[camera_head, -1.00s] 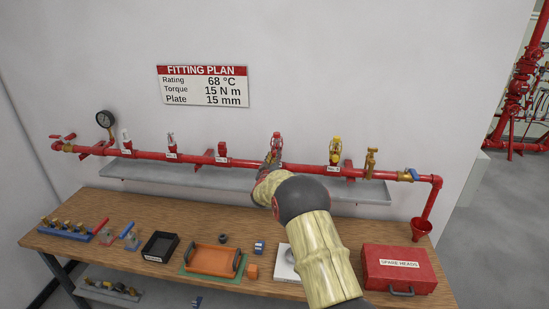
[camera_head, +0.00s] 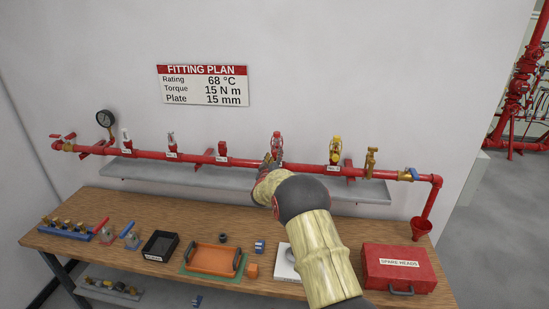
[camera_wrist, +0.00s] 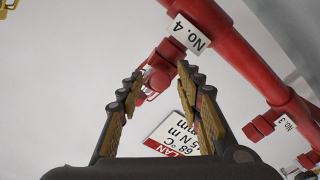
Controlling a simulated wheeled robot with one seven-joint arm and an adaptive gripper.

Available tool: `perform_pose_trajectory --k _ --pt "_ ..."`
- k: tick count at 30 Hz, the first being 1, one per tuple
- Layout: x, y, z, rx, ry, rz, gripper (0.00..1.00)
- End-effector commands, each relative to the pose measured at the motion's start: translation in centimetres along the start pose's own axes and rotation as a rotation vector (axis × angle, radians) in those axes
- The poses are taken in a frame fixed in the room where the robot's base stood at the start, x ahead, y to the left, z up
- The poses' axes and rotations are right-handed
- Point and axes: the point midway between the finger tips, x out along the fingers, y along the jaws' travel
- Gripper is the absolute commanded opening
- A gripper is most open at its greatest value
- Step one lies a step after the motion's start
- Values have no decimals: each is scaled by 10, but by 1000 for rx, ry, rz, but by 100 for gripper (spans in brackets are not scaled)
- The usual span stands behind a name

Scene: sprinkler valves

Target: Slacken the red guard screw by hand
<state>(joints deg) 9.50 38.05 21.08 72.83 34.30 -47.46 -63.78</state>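The sprinkler head with a red guard (camera_head: 277,141) stands on the red pipe, above my gripper in the head view. In the wrist view the red guard (camera_wrist: 156,82) shows beside the "No. 4" tag (camera_wrist: 190,35), in the gap between my fingertips. My gripper (camera_wrist: 160,73) is open, with its two yellow-padded fingers apart and nothing clearly held. I cannot tell whether a finger touches the guard. The guard screw is too small to make out. In the head view my gripper (camera_head: 270,162) is partly hidden by my wrist.
The red pipe (camera_head: 300,168) runs along the wall with other heads, including a yellow one (camera_head: 335,150). A grey shelf (camera_head: 220,177) lies just below the pipe. The wooden bench (camera_head: 130,205) holds trays, small parts and a red spare heads case (camera_head: 398,268).

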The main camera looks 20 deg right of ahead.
Motion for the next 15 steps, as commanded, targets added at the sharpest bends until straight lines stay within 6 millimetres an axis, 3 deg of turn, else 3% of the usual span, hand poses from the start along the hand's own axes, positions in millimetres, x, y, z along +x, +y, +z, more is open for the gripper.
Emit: perform_pose_trajectory --k 10,15 --pt "-1 0 0 0 -1 -1 39" --pt "-16 0 -1 0 0 -1 39"
